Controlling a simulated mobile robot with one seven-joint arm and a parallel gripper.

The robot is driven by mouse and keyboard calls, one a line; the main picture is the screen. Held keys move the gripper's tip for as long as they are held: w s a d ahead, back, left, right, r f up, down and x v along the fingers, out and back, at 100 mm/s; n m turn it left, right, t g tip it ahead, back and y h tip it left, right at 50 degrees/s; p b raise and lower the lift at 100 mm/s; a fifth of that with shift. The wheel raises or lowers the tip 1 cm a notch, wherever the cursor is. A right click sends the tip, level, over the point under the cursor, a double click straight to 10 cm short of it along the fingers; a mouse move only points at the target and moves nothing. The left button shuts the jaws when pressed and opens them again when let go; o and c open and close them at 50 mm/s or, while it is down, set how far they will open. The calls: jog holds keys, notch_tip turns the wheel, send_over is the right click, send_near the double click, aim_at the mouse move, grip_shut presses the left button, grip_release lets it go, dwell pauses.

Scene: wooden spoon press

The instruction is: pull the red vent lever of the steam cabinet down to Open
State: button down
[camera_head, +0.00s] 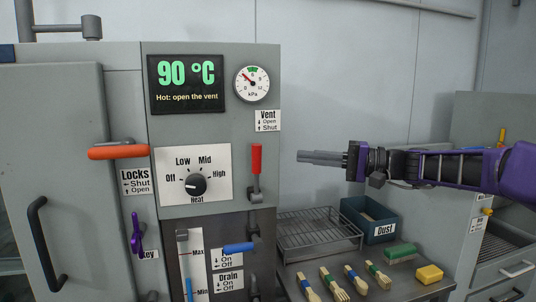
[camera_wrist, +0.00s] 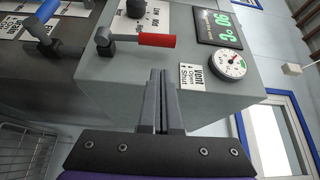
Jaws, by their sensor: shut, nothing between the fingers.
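The steam cabinet (camera_head: 215,130) stands at the left in the head view. Its red vent lever (camera_head: 256,159) points up, with its pivot at the lower end, below the Vent label (camera_head: 267,121) that reads Open down, Shut up. In the wrist view the red lever (camera_wrist: 158,40) lies sideways beyond my fingertips. My gripper (camera_head: 300,157) is shut and empty, to the right of the lever and apart from it. Its fingers also show in the wrist view (camera_wrist: 160,80). The display (camera_head: 187,84) reads 90 °C, "Hot: open the vent".
A heat knob (camera_head: 196,184) sits left of the red lever. The space around my gripper is clear.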

aim_at(266, 154)
jog(key=x, duration=1)
jog(key=shift+b, duration=0.3)
jog(key=shift+s+d, duration=0.1)
jog(key=shift+s, duration=0.1)
jog(key=shift+n+b, duration=0.3)
jog(key=shift+b, duration=0.05)
